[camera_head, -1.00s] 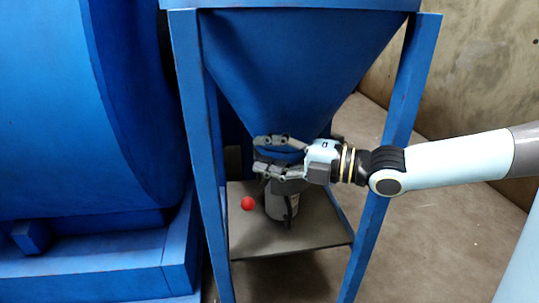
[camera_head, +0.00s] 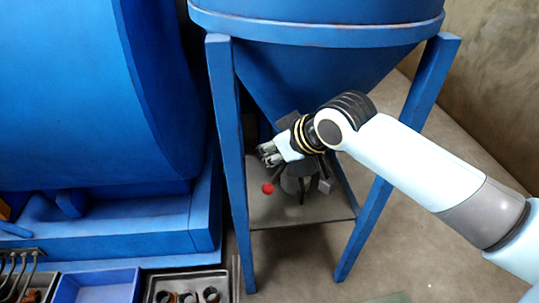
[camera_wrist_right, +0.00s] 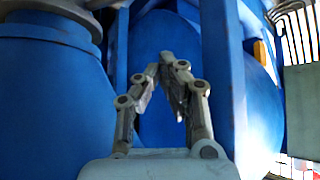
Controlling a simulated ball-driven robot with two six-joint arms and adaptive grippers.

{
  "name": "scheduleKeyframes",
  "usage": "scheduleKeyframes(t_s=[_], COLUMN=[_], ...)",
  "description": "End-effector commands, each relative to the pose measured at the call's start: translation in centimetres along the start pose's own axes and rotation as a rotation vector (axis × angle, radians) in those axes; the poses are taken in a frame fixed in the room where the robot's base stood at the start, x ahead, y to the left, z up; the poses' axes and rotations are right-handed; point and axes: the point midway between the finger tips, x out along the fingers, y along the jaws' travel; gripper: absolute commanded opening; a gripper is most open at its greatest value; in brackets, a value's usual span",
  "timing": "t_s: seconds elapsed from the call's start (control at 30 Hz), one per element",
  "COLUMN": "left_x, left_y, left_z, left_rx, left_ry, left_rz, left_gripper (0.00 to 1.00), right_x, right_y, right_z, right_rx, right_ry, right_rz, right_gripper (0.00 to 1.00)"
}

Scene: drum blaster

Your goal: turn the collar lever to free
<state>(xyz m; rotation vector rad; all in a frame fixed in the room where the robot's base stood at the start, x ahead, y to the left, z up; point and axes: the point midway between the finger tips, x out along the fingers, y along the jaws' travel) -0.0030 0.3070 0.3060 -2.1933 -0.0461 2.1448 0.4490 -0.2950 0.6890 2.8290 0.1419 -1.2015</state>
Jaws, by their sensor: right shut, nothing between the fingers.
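The lever's red ball knob (camera_head: 268,188) shows in the head view, low on the left of the grey collar (camera_head: 298,182) under the hopper. The knob is above the stand's plate; my right arm hides most of the lever's upper part and the neck. My right gripper (camera_head: 266,153) is just above the knob, apart from it, pointing left. In the right wrist view the gripper's fingers (camera_wrist_right: 167,72) come together at the tips with nothing between them. The knob is not visible there. My left gripper is not in view.
The blue hopper (camera_head: 330,70) stands on blue legs (camera_head: 232,150) either side of the collar. A large blue drum (camera_head: 90,100) is at the left. A blue tray (camera_head: 100,285) and a tray of small parts (camera_head: 165,278) lie at the lower left.

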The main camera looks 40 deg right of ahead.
Motion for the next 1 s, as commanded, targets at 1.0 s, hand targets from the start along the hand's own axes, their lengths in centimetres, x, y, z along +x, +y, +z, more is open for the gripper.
scheduleKeyframes(t_s=[1.0], left_x=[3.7], left_y=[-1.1], left_z=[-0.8], left_rx=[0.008], left_ry=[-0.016], left_rz=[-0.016], left_gripper=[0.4], right_x=[7.8], right_y=[-0.4], right_z=[3.8], right_rx=[0.031], right_ry=[-0.019], right_rz=[-0.001], right_gripper=[0.0])
